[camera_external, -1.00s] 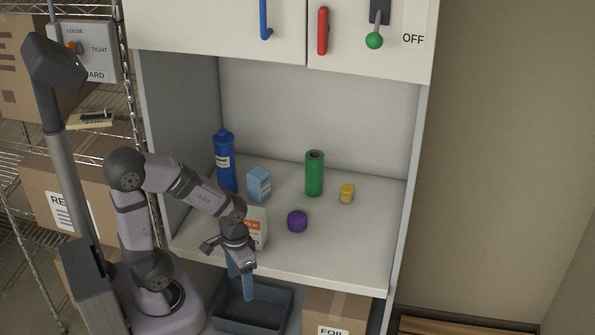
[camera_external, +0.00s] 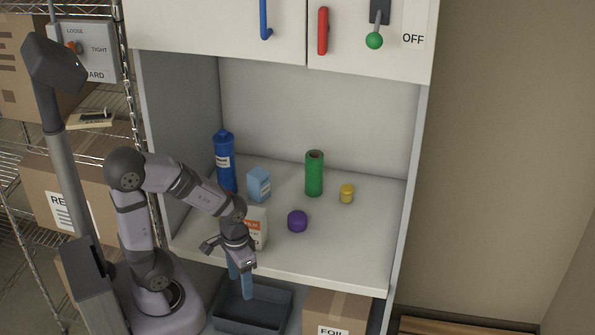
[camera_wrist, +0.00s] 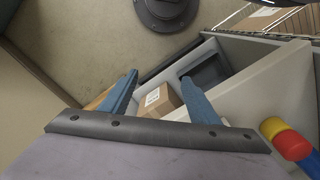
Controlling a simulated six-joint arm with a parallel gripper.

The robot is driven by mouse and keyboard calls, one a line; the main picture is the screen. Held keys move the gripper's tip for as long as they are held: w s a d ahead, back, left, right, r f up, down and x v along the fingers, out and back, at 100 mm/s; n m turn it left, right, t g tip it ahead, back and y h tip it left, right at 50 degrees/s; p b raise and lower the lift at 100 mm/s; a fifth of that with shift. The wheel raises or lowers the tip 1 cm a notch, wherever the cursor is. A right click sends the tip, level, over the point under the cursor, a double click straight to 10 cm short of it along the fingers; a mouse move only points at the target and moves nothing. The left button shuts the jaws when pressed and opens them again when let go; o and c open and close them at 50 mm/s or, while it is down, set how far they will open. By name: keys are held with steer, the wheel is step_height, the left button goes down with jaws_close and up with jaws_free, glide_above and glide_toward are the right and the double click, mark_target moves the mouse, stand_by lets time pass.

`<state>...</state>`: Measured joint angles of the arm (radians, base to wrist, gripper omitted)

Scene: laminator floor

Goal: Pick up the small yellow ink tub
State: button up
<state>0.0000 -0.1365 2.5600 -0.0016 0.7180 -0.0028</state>
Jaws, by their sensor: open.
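The small yellow ink tub (camera_external: 347,193) stands upright on the white shelf (camera_external: 345,260), right of the green roll, in the external view. My gripper (camera_external: 240,284) is open and empty, with its blue fingers pointing down above the dark tray at the shelf's front left. It is well to the left of and in front of the yellow tub, not touching it. In the wrist view my gripper's two blue fingers (camera_wrist: 158,92) are spread apart with nothing between them. I cannot make out the yellow tub in the wrist view.
A purple tub (camera_external: 297,221), green roll (camera_external: 314,174), light-blue carton (camera_external: 259,185), blue bottle (camera_external: 224,162) and a white carton (camera_external: 261,228) partly behind my wrist stand on the shelf. The dark tray (camera_external: 270,325) and a cardboard box (camera_external: 337,308) are below. The shelf's front right is clear.

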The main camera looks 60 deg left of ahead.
mark_target(343, 194)
steer(key=shift+w, duration=0.1)
